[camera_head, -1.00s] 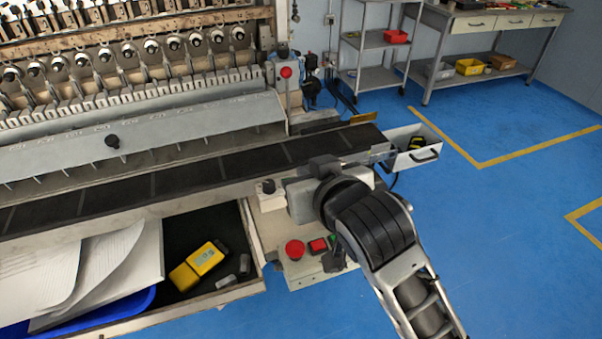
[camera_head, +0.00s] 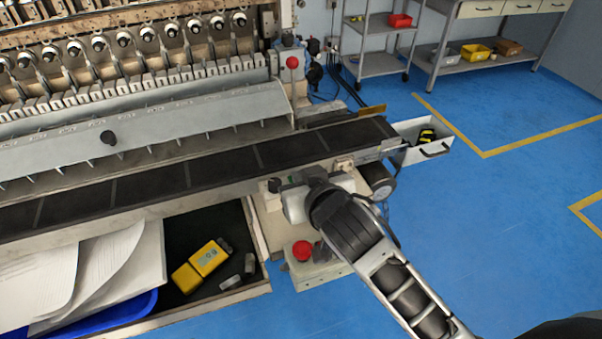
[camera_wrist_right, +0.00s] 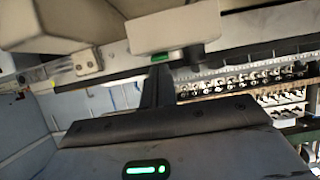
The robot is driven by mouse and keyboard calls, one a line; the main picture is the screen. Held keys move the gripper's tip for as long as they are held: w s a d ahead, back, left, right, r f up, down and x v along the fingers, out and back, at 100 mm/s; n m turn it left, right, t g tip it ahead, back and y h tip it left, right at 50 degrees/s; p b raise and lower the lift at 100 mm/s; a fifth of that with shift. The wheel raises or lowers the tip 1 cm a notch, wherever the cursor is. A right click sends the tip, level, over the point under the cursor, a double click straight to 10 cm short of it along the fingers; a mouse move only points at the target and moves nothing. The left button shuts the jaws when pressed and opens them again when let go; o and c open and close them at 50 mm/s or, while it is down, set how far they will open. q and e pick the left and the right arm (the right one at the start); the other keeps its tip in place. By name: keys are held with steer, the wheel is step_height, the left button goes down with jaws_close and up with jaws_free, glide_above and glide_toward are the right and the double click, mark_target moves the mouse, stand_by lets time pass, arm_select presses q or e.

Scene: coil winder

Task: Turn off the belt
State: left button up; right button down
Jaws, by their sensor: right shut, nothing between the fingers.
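The dark conveyor belt (camera_head: 220,164) runs along the front of the machine. At its right end, beside a dark knob (camera_head: 274,186), my right gripper (camera_head: 292,181) is shut and empty, its tips by a small green part. In the right wrist view, the shut fingers (camera_wrist_right: 157,85) point up at a pale housing with a green button (camera_wrist_right: 165,57); I cannot tell whether they touch it. A control box with a red mushroom button (camera_head: 302,250) stands below; my arm covers its right part. My left gripper is out of view.
An open drawer with a yellow device (camera_head: 208,257) and papers (camera_head: 60,270) lies left of the control box. Blue floor is free to the right. Shelves stand behind.

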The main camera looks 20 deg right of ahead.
arm_select(q)
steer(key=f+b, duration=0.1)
steer(key=b, duration=0.2)
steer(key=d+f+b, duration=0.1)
steer(key=b, duration=0.2)
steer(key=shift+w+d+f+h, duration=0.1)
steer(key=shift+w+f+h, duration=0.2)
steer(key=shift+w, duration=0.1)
arm_select(e)
steer(key=f+t, duration=0.1)
steer(key=t, duration=0.1)
steer(key=shift+s+f+t, duration=0.35)
steer(key=shift+t, duration=0.05)
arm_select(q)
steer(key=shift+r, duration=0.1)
arm_select(e)
steer(key=shift+s, duration=0.1)
